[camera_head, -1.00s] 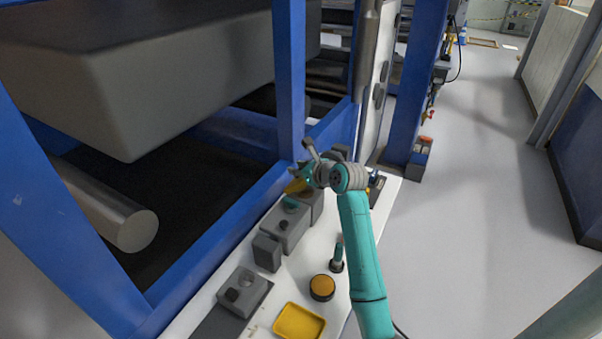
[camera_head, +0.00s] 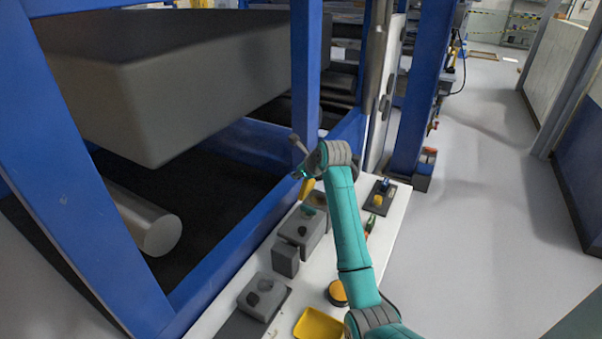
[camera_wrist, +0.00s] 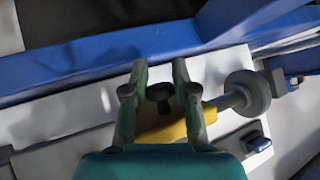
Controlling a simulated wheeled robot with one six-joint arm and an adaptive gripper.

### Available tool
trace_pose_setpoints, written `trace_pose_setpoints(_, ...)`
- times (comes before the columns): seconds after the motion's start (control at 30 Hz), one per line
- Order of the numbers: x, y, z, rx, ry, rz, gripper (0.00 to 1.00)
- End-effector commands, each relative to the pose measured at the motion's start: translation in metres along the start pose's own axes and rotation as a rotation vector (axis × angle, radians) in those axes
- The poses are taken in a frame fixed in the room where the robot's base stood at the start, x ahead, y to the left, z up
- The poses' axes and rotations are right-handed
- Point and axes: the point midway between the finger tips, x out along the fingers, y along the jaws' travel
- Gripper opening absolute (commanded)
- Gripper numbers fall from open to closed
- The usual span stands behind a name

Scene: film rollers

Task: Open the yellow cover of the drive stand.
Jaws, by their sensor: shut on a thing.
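The yellow cover (camera_head: 307,188) of the drive stand shows as a small, steeply tilted piece above a grey box on the white bench. My gripper (camera_head: 300,174) is at its upper end, partly hidden by my wrist. In the wrist view the cover (camera_wrist: 163,132) lies between the two fingers of my gripper (camera_wrist: 159,72). A black knob (camera_wrist: 158,92) also shows between the fingers, near the fingertips. My gripper is shut on the cover; the exact contact is hard to see.
Grey boxes (camera_head: 286,259) with knobs stand along the white bench. A yellow tray (camera_head: 318,325) and a round orange-topped button (camera_head: 337,292) are at the front. A blue frame post (camera_head: 306,75) rises close behind my gripper. The floor (camera_head: 480,200) at right is clear.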

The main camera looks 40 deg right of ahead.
Motion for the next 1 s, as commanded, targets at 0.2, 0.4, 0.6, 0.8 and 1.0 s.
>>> trace_pose_setpoints(0.2, 0.005, 0.008, -0.002, 0.000, 0.006, 0.017, 0.00)
trace_pose_setpoints(0.4, 0.005, 0.009, -0.003, 0.000, 0.008, 0.019, 0.00)
trace_pose_setpoints(0.6, 0.005, 0.007, -0.003, 0.000, 0.008, 0.016, 0.50)
trace_pose_setpoints(0.8, 0.003, 0.005, -0.002, 0.000, 0.005, 0.010, 0.50)
trace_pose_setpoints(1.0, -0.006, 0.003, -0.001, 0.000, 0.002, 0.007, 0.50)
